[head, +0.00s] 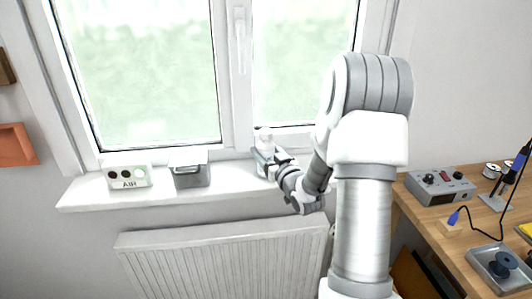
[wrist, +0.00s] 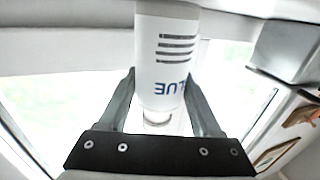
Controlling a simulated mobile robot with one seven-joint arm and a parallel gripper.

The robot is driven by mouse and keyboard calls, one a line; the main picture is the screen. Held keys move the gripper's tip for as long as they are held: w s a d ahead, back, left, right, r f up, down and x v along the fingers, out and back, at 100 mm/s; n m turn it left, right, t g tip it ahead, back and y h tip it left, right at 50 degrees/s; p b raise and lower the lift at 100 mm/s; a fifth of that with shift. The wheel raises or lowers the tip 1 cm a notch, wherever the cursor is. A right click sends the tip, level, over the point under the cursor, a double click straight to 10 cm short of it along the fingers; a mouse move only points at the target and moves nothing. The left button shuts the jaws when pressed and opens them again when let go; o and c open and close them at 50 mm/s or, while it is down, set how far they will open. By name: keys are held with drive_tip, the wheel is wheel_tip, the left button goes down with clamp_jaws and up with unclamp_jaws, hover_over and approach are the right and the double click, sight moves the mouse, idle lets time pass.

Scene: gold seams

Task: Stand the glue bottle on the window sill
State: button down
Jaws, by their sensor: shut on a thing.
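The glue bottle (head: 264,139) is white with a pale cap. In the wrist view the bottle (wrist: 166,62) fills the space between the two fingers, with "GLUE" lettering and dark stripes on it, upside down in that picture. My gripper (head: 265,155) is shut on it at the window sill (head: 228,180), in front of the window. In the wrist view my gripper (wrist: 165,95) has a finger on each side of the bottle. The bottle looks upright in the head view. My gripper hides its lower part, so I cannot tell whether its base touches the sill.
An air monitor box (head: 128,176) marked "AIR" and a grey container (head: 190,170) stand on the sill to the left. The sill between the container and my gripper is clear. A radiator (head: 222,258) is below. A wooden workbench (head: 424,209) with tools is at right.

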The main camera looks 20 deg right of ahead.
drive_tip(key=shift+f, duration=0.25)
drive_tip(key=shift+c, duration=0.4)
unclamp_jaws()
drive_tip(key=shift+r, duration=0.1)
drive_tip(key=shift+r, duration=0.2)
drive_tip(key=s, duration=1.2)
drive_tip(key=shift+b, duration=0.3)
drive_tip(key=shift+f, duration=0.1)
